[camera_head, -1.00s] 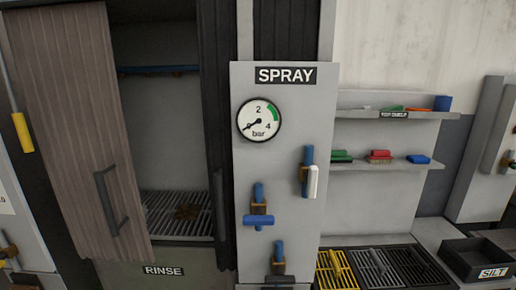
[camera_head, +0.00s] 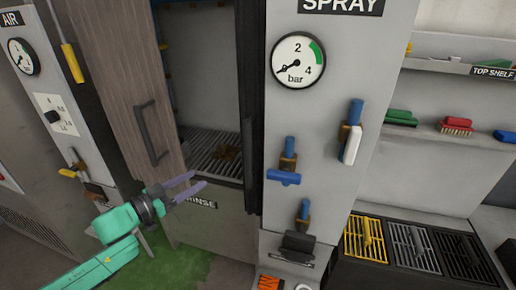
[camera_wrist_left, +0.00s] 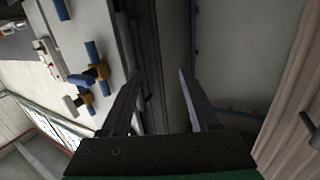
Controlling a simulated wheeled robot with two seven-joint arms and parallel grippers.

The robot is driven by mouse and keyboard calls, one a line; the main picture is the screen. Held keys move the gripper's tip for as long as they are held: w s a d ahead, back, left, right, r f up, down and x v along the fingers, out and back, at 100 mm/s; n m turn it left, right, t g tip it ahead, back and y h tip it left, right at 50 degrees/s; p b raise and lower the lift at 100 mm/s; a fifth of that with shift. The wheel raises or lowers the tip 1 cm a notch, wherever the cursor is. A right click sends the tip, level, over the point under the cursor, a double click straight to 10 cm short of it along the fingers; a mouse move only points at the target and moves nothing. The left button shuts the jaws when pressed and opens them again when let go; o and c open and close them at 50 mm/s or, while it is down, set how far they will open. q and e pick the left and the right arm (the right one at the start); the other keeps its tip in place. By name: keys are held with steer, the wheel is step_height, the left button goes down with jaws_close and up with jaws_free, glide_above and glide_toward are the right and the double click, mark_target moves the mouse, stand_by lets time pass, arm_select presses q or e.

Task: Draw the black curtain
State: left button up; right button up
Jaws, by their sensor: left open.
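The black curtain (camera_head: 249,100) hangs gathered in a narrow dark strip at the right side of the rinse booth opening, beside the spray panel. It also shows as a dark band in the left wrist view (camera_wrist_left: 155,35). My left gripper (camera_head: 198,181) is open and empty, in front of the lower part of the booth, left of the curtain. In the left wrist view its two fingers (camera_wrist_left: 161,75) point toward the curtain band, with nothing visible between them. I cannot tell the exact distance to the curtain. My right gripper is in neither current view.
A wood-grain door (camera_head: 130,90) with a dark handle stands left of the opening. The spray panel (camera_head: 325,120) carries a gauge (camera_head: 298,61) and several valve handles. A brown object (camera_head: 228,153) lies on the booth grating. Shelves with brushes (camera_head: 457,126) stand right.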

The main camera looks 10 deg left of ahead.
mark_target(245, 156)
arm_select(q)
steer(key=d+r+m+h, duration=0.2)
steer(key=d+r, duration=0.2)
steer(key=d, duration=0.2)
steer(key=shift+n+g, duration=0.3)
steer(key=shift+g, duration=0.1)
steer(key=p+x, duration=0.1)
steer(key=x, duration=0.8)
steer(key=p+x, duration=0.1)
steer(key=x, duration=0.3)
steer(key=shift+w+d+r+p, duration=0.1)
steer(key=shift+w+r+p, duration=0.05)
steer(key=shift+r+p, duration=0.2)
steer(key=shift+w+d, duration=0.1)
steer(key=shift+w, duration=0.05)
arm_select(e)
steer(key=r, duration=0.2)
steer(key=shift+w+d+r, duration=0.15)
steer(key=shift+d+r, duration=0.25)
arm_select(q)
jaws_close()
arm_select(e)
steer(key=shift+a, duration=0.15)
